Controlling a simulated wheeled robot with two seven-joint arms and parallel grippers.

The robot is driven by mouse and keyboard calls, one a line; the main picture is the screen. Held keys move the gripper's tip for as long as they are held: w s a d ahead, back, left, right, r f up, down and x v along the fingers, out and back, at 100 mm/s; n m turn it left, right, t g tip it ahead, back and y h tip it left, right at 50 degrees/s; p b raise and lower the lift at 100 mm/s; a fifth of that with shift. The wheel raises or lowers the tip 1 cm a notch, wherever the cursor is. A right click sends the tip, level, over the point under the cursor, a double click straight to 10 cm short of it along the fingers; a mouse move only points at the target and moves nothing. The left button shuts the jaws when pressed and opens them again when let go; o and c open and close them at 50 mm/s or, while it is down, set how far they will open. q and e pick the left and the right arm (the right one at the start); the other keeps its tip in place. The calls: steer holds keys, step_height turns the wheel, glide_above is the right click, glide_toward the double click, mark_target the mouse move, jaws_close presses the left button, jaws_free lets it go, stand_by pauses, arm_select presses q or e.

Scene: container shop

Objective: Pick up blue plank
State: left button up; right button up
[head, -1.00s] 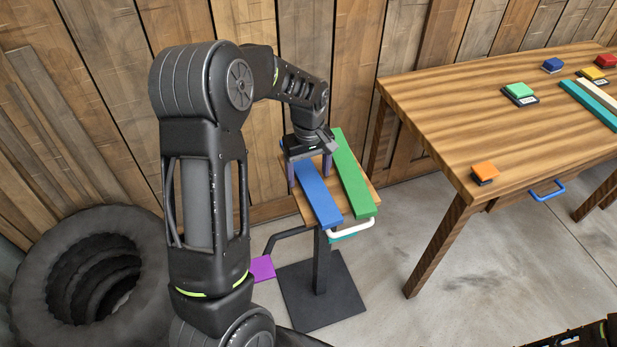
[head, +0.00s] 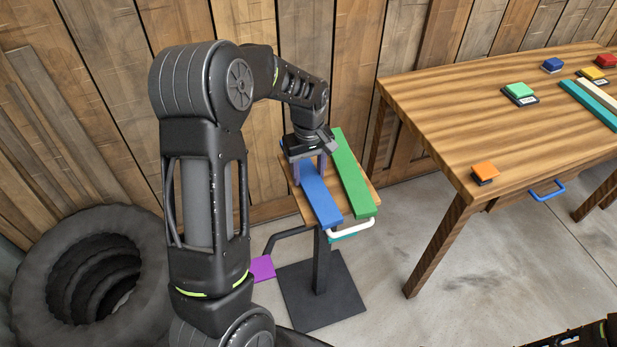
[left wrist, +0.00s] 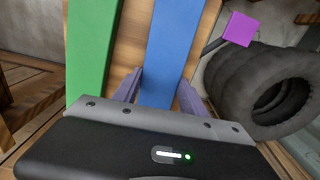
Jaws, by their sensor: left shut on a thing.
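The blue plank (head: 320,198) lies on a small wooden stand top (head: 353,222), beside and apart from a green plank (head: 354,175). My left gripper (head: 308,170) is over the far part of the blue plank, its fingers on either side of it and shut on it. In the left wrist view the blue plank (left wrist: 172,45) passes between the two purple fingers of the gripper (left wrist: 158,92). The green plank (left wrist: 92,45) is on the left there.
A larger wooden table (head: 445,105) at the right holds several coloured blocks and planks, with a blue handle (head: 548,190) at its front. Black tyres (head: 92,270) lie at the left. A purple pad (head: 262,268) sits low beside the stand. A plank wall stands close behind.

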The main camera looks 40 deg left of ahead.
mark_target(309, 175)
arm_select(q)
steer(key=shift+r, duration=0.1)
jaws_close()
steer(key=shift+r, duration=0.3)
step_height(309, 175, up, 9)
steer(key=shift+r+b, duration=0.15)
steer(key=shift+b, duration=0.3)
